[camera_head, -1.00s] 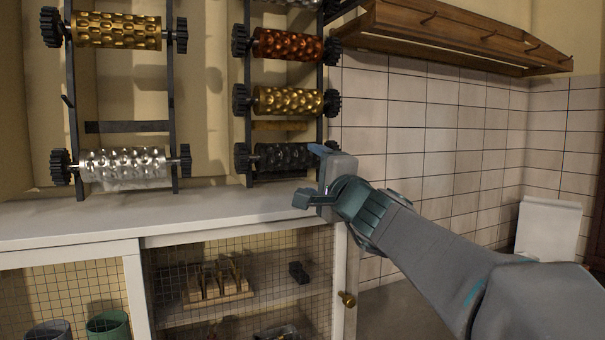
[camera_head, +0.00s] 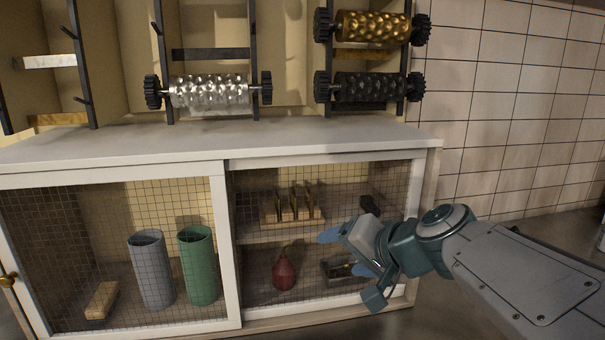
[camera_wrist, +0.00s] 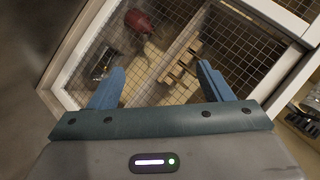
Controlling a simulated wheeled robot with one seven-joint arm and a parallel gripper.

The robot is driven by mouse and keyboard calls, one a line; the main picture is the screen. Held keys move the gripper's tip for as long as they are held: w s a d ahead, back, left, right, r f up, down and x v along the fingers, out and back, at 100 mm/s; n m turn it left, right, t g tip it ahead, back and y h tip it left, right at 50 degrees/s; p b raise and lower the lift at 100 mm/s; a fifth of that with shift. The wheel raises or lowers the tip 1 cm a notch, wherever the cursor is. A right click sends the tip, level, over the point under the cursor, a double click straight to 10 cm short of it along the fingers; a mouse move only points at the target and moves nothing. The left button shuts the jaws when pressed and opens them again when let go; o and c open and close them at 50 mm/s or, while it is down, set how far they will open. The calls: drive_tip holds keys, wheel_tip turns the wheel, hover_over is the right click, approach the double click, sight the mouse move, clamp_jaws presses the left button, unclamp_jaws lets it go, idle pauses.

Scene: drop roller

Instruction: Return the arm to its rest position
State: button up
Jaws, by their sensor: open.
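My gripper (camera_head: 345,262) is in front of the right mesh door of the white cabinet (camera_head: 228,163), below its top. Its blue fingers are apart with nothing between them. In the wrist view, the open fingers (camera_wrist: 160,92) point at the mesh, and the gap between fingertips and mesh is hard to judge. My arm reaches in from the lower right of the head view.
A silver roller (camera_head: 210,93), a dark roller (camera_head: 371,87) and a gold roller (camera_head: 373,26) sit on racks above the cabinet top. Behind the mesh are a grey tube (camera_head: 152,270), a green tube (camera_head: 198,265) and a red bulb (camera_head: 284,273). Tiled wall stands at right.

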drive_tip(key=s+d+f+n+g+h, duration=0.2)
drive_tip(key=s+d+f+g+h, duration=0.1)
drive_tip(key=s+f, duration=0.4)
drive_tip(key=s+d+f+n+g+h, duration=0.2)
drive_tip(key=s+d+f+g+h, duration=0.1)
drive_tip(key=s+f, duration=0.4)
drive_tip(key=shift+s+d+f, duration=0.25)
drive_tip(key=shift+d+f, duration=0.35)
drive_tip(key=shift+f, duration=0.1)
